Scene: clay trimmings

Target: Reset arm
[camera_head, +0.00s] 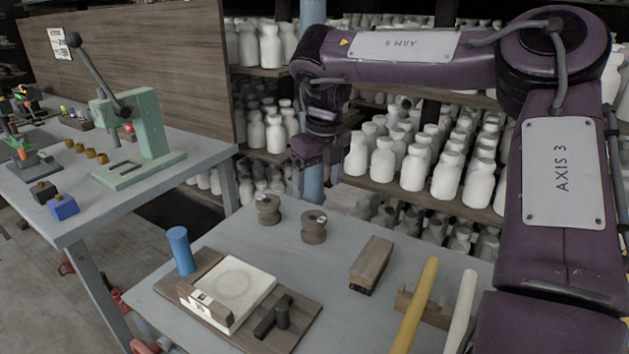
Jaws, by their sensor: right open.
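My right arm is purple and comes in from the right edge, bent at the elbow. Its forearm runs left across the top of the picture and the hand hangs down at the end. My right gripper (320,182) is open and points down, with nothing seen between its fingers. It is above the back of the grey table (215,242), apart from everything on it. My left gripper does not show.
On the table are a white slab (252,284) on a wooden board, a blue cylinder (180,250), two spools (268,210), a wooden block (372,262) and yellow and white rods (414,305). A green press (150,130) stands on the left bench. Bottle-filled shelves (380,186) stand behind.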

